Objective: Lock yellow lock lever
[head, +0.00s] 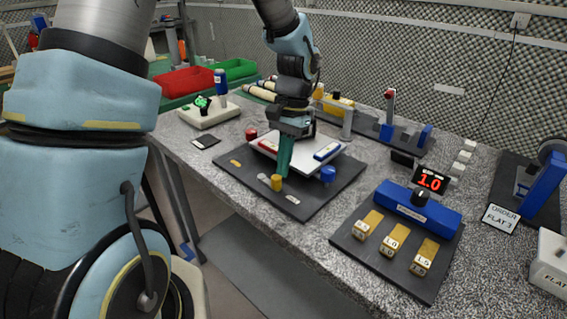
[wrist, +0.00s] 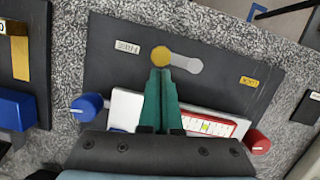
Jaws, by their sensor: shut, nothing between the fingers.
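The yellow lock lever shows as a round yellow knob (head: 277,183) standing on a dark board (head: 318,192). In the wrist view the knob (wrist: 161,56) sits at the left end of a pale grey slot-shaped mark (wrist: 190,65). A white label (wrist: 127,46) is on its left and a yellow label (wrist: 249,82) on its right; the lettering is too small to read. My gripper (wrist: 161,73) is shut and empty, with its green fingertips right beside the knob. I cannot tell whether they touch. In the head view my gripper (head: 283,173) points down just behind the knob.
A white plate (head: 262,152) with red and blue parts lies behind my fingers. A blue knob (head: 327,174) and a red knob (head: 251,134) stand at its sides. A blue unit (head: 418,208) with a display and yellow blocks is to the right. The board's front is clear.

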